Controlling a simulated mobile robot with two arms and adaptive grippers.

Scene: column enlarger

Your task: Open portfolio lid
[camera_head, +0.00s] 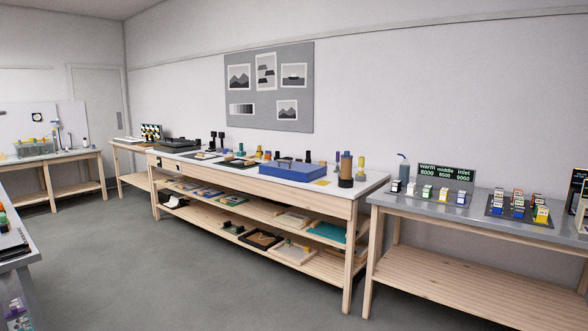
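A flat blue case (292,172) lies on the white top of the long wooden bench in the middle of the view. Neither of my grippers is in view.
The long bench (372,181) has bottles and small items around the blue case and loaded shelves below. A grey-topped bench (405,199) with small boxes stands at right. The grey floor (180,270) in front is clear. A table edge (25,250) shows at far left.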

